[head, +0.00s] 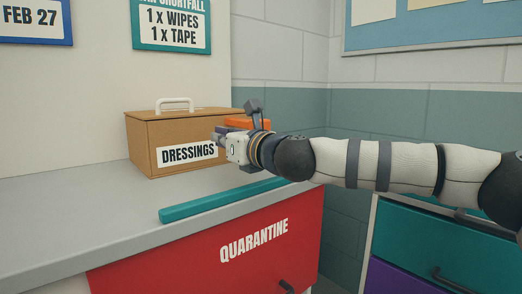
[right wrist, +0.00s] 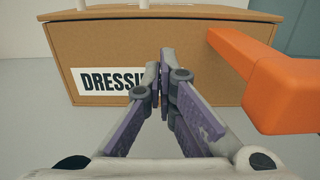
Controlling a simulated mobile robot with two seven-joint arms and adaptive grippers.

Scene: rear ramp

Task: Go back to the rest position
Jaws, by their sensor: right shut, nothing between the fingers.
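My right arm reaches in from the right in the head view. Its right gripper (head: 220,137) is in front of the right part of a cardboard box labelled DRESSINGS (head: 141,143). In the right wrist view the purple-grey fingers of the gripper (right wrist: 160,72) are closed together with nothing between them. They overlap the end of the label on the box (right wrist: 205,88); whether they touch the box I cannot tell. The box is closed, with a pale handle on its lid. My left gripper is not in view.
The box stands on a grey counter (head: 70,210) with a teal strip (head: 215,203) along its edge. An orange object (head: 248,123) is close by my right wrist, also large in the wrist view (right wrist: 285,95).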

